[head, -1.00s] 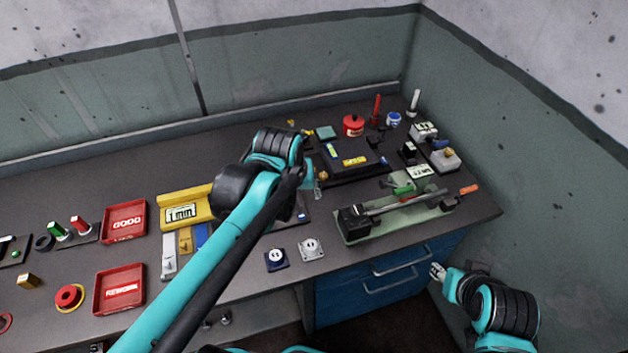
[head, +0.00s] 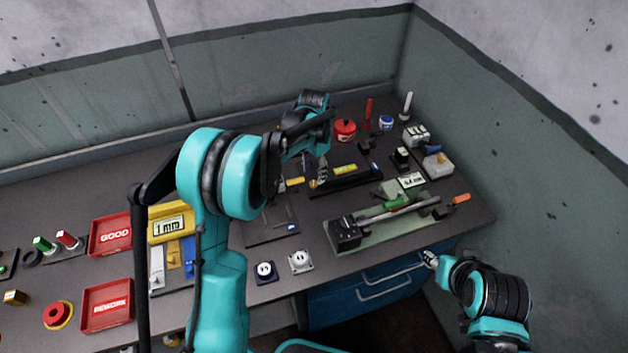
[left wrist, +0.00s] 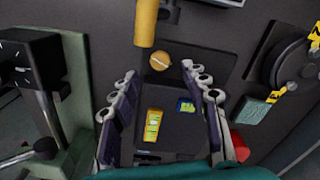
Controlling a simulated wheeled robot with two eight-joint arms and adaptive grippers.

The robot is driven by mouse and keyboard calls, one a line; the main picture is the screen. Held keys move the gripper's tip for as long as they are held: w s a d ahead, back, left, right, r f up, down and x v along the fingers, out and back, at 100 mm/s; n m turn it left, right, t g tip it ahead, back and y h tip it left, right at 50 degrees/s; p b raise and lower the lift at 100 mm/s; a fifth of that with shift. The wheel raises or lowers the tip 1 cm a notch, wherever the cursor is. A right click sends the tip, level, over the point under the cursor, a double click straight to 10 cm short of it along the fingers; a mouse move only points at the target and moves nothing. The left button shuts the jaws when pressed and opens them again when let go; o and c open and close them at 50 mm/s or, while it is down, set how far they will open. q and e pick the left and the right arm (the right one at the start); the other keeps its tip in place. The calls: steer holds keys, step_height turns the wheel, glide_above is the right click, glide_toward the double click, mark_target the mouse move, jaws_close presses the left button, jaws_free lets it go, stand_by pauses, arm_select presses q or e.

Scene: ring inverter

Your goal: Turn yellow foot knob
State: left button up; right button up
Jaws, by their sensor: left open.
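A round yellow knob with a slot across its top (left wrist: 160,62) lies between and just beyond the fingertips in the left wrist view. In the head view a small yellow knob (head: 314,184) shows right below my left gripper (head: 317,167), at the left end of a dark bar. My left gripper is open and empty in the wrist view (left wrist: 159,71), pointing down over a dark plate (left wrist: 185,130). I cannot tell how high it is above the knob. My right gripper (head: 430,259) hangs beyond the bench's front edge, too small to read.
A yellow cylinder (left wrist: 146,22) stands close beyond the knob. A green fixture with a rod (head: 390,220) is to the right.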

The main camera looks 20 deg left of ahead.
mark_target(314, 183)
arm_select(q)
step_height(314, 183, down, 5)
steer(key=shift+b, duration=0.5)
jaws_close()
